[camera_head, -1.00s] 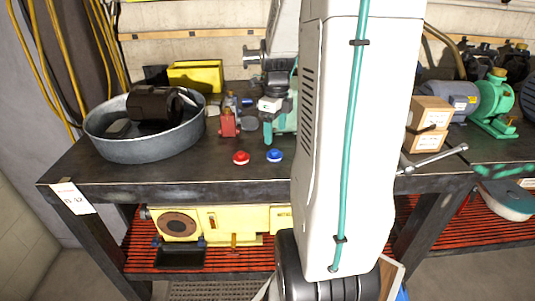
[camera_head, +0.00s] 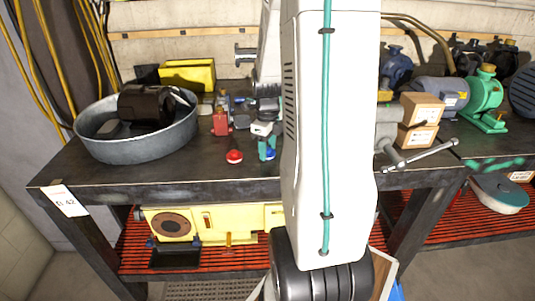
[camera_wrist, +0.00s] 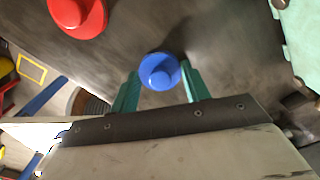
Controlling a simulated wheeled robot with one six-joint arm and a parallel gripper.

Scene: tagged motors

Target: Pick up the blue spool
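The blue spool (camera_wrist: 159,71) stands on the dark bench top. In the wrist view it lies between the tips of the two green fingers of my gripper (camera_wrist: 160,88), which is open with a finger on either side. I cannot tell whether the fingers touch it. In the head view the blue spool (camera_head: 270,154) is partly hidden behind my gripper (camera_head: 265,147), which is low over the bench near the front edge. A red spool (camera_head: 234,157) stands just to the left, and it also shows in the wrist view (camera_wrist: 78,14).
A round metal tub (camera_head: 140,148) holding a dark motor stands on the left of the bench (camera_head: 180,180). A small red object (camera_head: 221,123) stands behind the spools. Cardboard boxes (camera_head: 420,108), a wrench-like tool (camera_head: 420,156) and a green motor (camera_head: 484,95) are on the right.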

